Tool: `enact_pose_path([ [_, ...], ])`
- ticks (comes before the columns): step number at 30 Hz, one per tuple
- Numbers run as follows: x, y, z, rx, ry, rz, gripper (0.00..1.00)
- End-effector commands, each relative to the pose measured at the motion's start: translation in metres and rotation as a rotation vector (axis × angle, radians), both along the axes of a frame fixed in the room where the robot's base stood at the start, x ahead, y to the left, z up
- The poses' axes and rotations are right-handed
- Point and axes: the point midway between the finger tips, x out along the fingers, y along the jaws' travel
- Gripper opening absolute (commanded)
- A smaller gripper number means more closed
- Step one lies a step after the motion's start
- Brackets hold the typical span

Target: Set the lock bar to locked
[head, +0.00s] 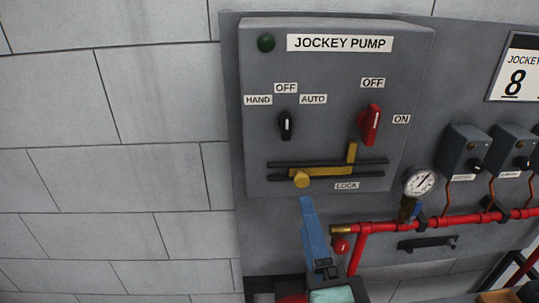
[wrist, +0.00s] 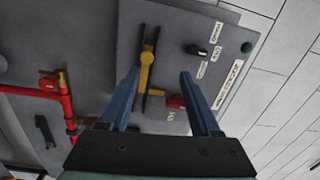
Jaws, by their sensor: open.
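On the grey jockey pump panel, the yellow lock bar (head: 330,171) lies level between two dark rails, above the "LOCK" label (head: 346,185). Its round knob (head: 302,180) is at the left end and an upright tab (head: 351,153) at the right end, below and left of the red switch (head: 371,124). The red switch stands roughly upright under "OFF". My gripper (head: 306,201) is below the knob, in front of the panel. In the wrist view my gripper (wrist: 159,74) is open and empty, its blue fingers apart, with the yellow lock bar (wrist: 147,68) showing between them.
A black selector switch (head: 286,125) sits left of the red switch, a green lamp (head: 266,42) above. A pressure gauge (head: 420,181) and red pipe (head: 440,222) are to the lower right, close to my gripper. The block wall (head: 120,150) at left is bare.

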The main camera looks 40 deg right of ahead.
Motion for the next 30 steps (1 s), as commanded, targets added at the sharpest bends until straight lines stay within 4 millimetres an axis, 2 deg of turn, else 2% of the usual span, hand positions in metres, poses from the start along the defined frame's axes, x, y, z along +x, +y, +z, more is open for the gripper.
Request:
enact_pose_path([
  [1,-0.008,-0.006,-0.007,0.056,-0.001,-0.018,0.64],
  [5,-0.015,-0.011,-0.018,0.123,-0.012,-0.033,0.64],
  [18,0.008,-0.024,-0.022,0.120,-0.019,-0.032,0.64],
  [20,0.019,-0.031,-0.014,0.125,-0.013,-0.031,0.64],
  [30,0.071,-0.063,-0.014,0.124,-0.013,-0.032,0.64],
])
